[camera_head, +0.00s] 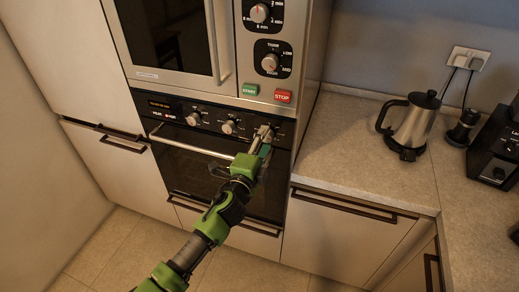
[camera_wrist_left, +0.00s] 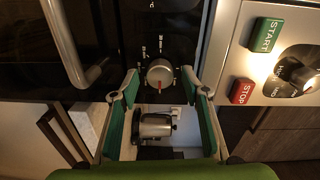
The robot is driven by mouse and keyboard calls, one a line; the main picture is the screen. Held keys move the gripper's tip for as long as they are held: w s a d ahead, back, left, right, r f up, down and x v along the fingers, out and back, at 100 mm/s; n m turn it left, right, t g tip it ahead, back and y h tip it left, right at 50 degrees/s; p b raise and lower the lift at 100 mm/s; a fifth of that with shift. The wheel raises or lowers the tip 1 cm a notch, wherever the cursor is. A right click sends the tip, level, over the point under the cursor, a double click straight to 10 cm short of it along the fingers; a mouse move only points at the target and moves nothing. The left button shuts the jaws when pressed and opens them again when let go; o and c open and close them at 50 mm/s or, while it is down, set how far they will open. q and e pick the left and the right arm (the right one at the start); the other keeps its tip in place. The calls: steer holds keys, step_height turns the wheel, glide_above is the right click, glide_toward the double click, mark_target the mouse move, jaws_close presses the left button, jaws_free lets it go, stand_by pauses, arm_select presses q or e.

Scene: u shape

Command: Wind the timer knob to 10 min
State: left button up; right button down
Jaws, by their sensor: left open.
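The oven's right-hand knob (camera_wrist_left: 160,73) is round and silver with a red pointer mark. Small white marks surround it, too small to read. My left gripper (camera_wrist_left: 160,98) is open, with one green-padded finger on each side of this knob in the wrist view; I cannot tell whether they touch it. In the head view my left gripper (camera_head: 264,141) is at the right end of the oven panel and partly hides that knob. A microwave dial (camera_head: 259,13) with "min" labels sits at the top, apart from the gripper. My right gripper is not in view.
The oven handle (camera_head: 190,142) runs across just below the panel. Above are the microwave's power dial (camera_head: 270,62), green START button (camera_head: 250,89) and red STOP button (camera_head: 283,96). A kettle (camera_head: 414,119) stands on the counter (camera_head: 345,150) at right.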

arm_select(q)
steer(key=v, duration=1.1)
steer(key=shift+s, duration=0.4)
steer(key=shift+a, duration=0.15)
